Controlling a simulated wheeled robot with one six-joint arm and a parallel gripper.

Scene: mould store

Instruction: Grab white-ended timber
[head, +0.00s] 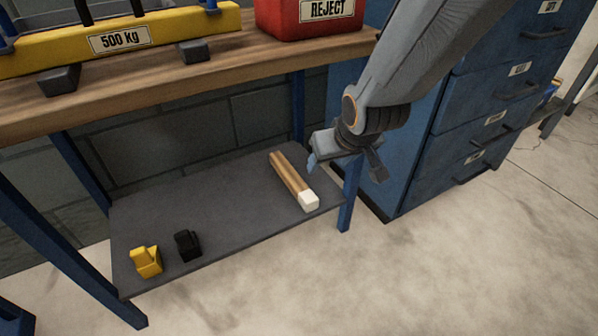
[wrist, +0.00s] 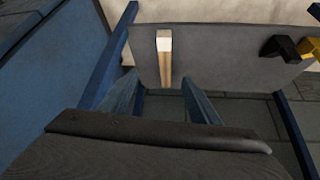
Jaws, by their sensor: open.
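The white-ended timber (head: 288,175) is a short brown bar with a white block-like end. It lies on the right part of the grey lower shelf (head: 225,205), its white end toward the shelf's front edge. In the wrist view the timber (wrist: 165,67) shows beyond the fingers, between their lines, white end farthest away. My gripper (head: 346,168) is open and empty, near the shelf's right end, to the right of the timber and apart from it. In the wrist view its two fingers (wrist: 160,95) stand wide apart. The timber's near end may be partly hidden there.
A yellow piece (head: 145,262) and a black piece (head: 187,245) sit at the shelf's left. The wooden bench top (head: 215,62) overhangs the shelf, bearing a red REJECT bin (head: 300,18) and a yellow 500 kg beam (head: 170,32). A blue drawer cabinet (head: 420,160) stands right.

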